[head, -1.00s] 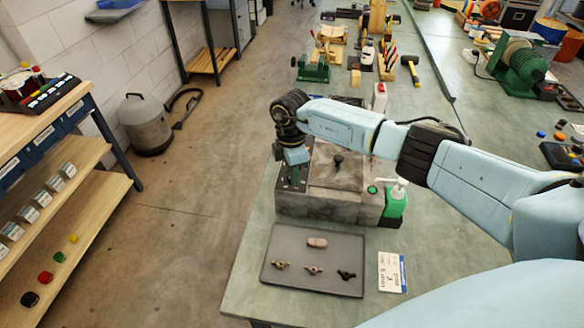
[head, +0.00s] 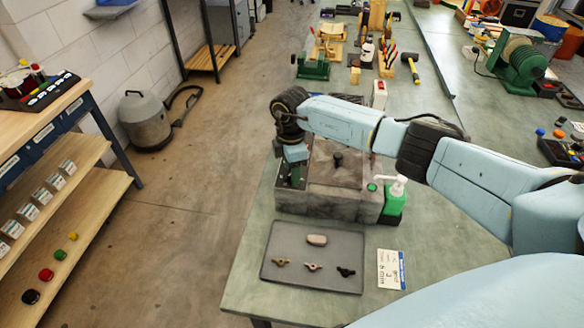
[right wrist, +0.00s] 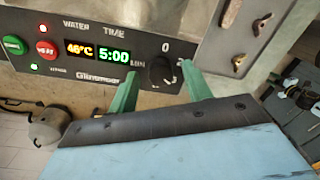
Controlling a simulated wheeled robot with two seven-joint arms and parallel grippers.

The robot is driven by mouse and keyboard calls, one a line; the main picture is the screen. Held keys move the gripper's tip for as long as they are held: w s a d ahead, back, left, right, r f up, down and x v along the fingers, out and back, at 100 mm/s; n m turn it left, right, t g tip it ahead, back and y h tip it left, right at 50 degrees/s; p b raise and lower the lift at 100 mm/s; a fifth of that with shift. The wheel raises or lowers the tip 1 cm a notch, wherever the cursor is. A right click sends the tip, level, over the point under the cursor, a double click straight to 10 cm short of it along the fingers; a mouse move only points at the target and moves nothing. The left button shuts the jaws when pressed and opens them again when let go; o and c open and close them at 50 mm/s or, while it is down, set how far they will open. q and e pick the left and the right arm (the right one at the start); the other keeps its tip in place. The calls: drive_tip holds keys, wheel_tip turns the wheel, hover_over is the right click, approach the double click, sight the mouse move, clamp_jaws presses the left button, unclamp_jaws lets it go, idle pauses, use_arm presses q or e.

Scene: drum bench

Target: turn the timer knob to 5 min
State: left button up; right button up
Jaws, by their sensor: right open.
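The grey machine (head: 325,200) stands on the bench; its front panel shows in the right wrist view. The black timer knob (right wrist: 160,70) sits at the right of the panel beside a printed scale with a 0. The display (right wrist: 114,56) reads 5:00 MIN in green under TIME, next to 46°C. My right gripper (right wrist: 160,80) is open, its two green fingers on either side of the knob and apart from it as far as I can tell. In the head view the right gripper (head: 292,178) is at the machine's left side, partly hidden by my wrist. My left gripper is not in view.
A grey tray (head: 313,276) with small metal parts lies in front of the machine. A card (head: 391,270) and a green bottle (head: 394,203) are at its right. A shelf (head: 70,185) stands at the left.

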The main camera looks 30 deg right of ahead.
wheel_tip(320, 180, up, 13)
drive_tip(key=b, duration=0.1)
drive_tip(key=shift+w+r, duration=0.2)
drive_tip(key=shift+w, duration=0.1)
drive_tip(key=shift+f, duration=0.1)
idle(0.4)
